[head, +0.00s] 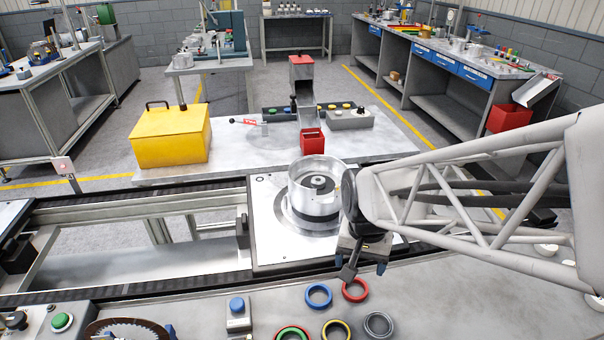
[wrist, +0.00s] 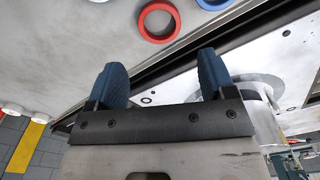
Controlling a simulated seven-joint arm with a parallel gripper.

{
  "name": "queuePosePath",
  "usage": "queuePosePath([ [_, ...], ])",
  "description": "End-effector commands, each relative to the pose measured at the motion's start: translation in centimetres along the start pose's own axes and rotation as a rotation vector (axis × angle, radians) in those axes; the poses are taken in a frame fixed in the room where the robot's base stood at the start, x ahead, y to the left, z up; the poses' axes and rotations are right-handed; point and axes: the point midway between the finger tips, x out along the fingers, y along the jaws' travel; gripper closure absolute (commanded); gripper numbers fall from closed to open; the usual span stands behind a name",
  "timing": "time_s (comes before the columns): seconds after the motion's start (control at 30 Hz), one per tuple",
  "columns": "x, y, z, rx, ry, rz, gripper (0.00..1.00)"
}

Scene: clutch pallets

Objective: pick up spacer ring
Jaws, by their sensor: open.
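Several loose rings lie on the grey bench at the front in the head view: a blue ring (head: 319,307), a red ring (head: 356,299), a red-and-green ring (head: 291,328), a yellow-and-dark ring (head: 336,321) and a dark grey ring (head: 366,325). I cannot tell by name which is the spacer ring. My gripper (head: 364,273) is open and empty, above the bench edge just behind the red ring. In the wrist view my gripper (wrist: 162,72) shows two spread blue fingers. The red ring (wrist: 158,39) lies beyond them, apart, with the blue ring (wrist: 213,4) beside it, partly cut off.
A metal drum housing (head: 312,205) stands on a pale pallet plate (head: 265,245) on the conveyor, close left of my wrist. A blue-topped button post (head: 238,318) stands left of the rings. A yellow box (head: 170,140) and red bin (head: 312,142) stand farther back.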

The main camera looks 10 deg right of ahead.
Motion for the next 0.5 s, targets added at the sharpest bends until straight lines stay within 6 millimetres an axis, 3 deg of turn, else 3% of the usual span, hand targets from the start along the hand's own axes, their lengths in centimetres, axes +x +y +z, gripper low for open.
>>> queuePosePath([
  [0.13,1.15,0.00,-0.38,0.033,-0.015,0.006,0.24],
  [0.5,1.35,-0.01,-0.39,0.035,-0.016,0.006,0.24],
])
